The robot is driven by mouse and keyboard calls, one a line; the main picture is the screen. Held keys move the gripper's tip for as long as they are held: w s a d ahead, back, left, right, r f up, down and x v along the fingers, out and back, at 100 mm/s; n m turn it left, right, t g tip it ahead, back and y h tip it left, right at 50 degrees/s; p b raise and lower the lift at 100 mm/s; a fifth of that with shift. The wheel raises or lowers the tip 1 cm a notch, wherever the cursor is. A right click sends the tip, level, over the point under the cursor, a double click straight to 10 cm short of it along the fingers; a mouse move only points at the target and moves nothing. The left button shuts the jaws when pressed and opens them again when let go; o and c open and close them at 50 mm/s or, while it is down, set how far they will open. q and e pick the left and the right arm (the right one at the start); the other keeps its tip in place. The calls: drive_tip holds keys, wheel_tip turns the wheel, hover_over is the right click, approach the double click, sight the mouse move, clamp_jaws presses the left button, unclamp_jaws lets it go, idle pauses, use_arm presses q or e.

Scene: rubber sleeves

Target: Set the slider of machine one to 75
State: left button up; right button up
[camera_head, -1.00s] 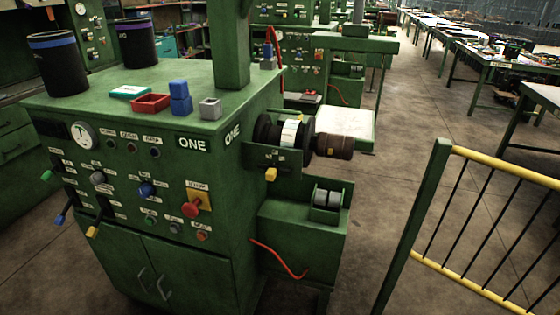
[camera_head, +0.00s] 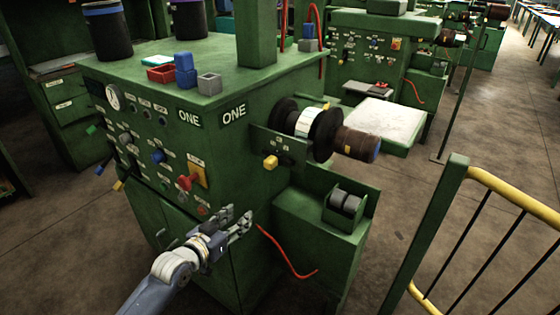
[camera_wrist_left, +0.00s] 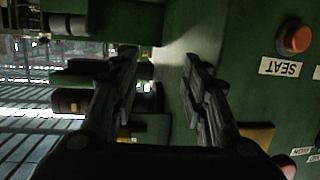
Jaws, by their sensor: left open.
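Machine one (camera_head: 235,170) is a green cabinet marked ONE in the head view. On its right side, below the spool, a small panel carries a yellow knob (camera_head: 270,162), which looks like the slider; its scale is too small to read. My left gripper (camera_head: 238,217) is open and empty in front of the cabinet, below and left of the yellow knob and apart from it. In the left wrist view my open fingers (camera_wrist_left: 160,78) have nothing between them, and an orange button (camera_wrist_left: 294,39) labelled SEAT shows at the right. My right gripper is not in view.
A dark spool with a brown roll (camera_head: 357,143) sticks out above the yellow knob. A lower green box (camera_head: 315,235) with grey rollers (camera_head: 345,201) stands below. A red cable (camera_head: 288,255) hangs there. A yellow-topped railing (camera_head: 510,190) stands at the right, with open floor between.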

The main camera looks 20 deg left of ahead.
sight(267, 163)
use_arm(q)
drive_tip(key=d+r+m+t+h, duration=0.2)
drive_tip(key=d+r+h, duration=0.15)
drive_tip(key=r, duration=1.15)
drive_tip(key=shift+y, duration=0.25)
drive_tip(key=x, duration=1)
drive_tip(key=shift+s+d, duration=0.15)
drive_tip(key=shift+d, duration=0.2)
drive_tip(key=shift+r, duration=0.1)
